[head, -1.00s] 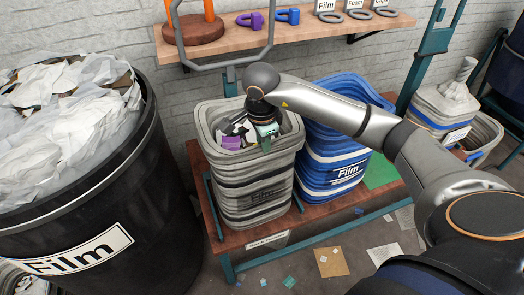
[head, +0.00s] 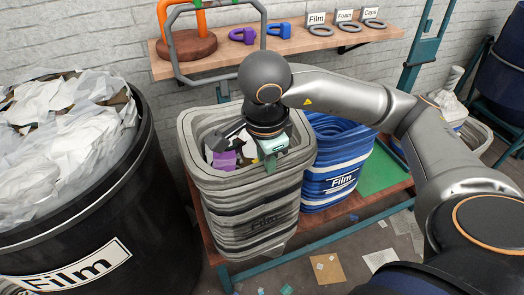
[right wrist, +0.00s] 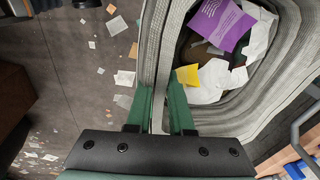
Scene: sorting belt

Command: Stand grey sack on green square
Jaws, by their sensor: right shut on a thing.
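The grey sack (head: 250,215), striped and labelled "Film", is open-topped with scraps inside. It appears upright and raised above the wooden bench. My right gripper (head: 270,160) is shut on its rim; in the right wrist view the green fingers (right wrist: 161,105) straddle the sack's wall (right wrist: 157,70). The green square (head: 383,172) lies on the bench to the right, partly hidden by the blue sack and my arm. My left gripper is not in view.
A blue "Film" sack (head: 335,165) stands between the grey sack and the green square. A large black bin (head: 120,215) full of film is at left. A shelf (head: 220,62) runs behind. Scraps (head: 327,268) litter the floor.

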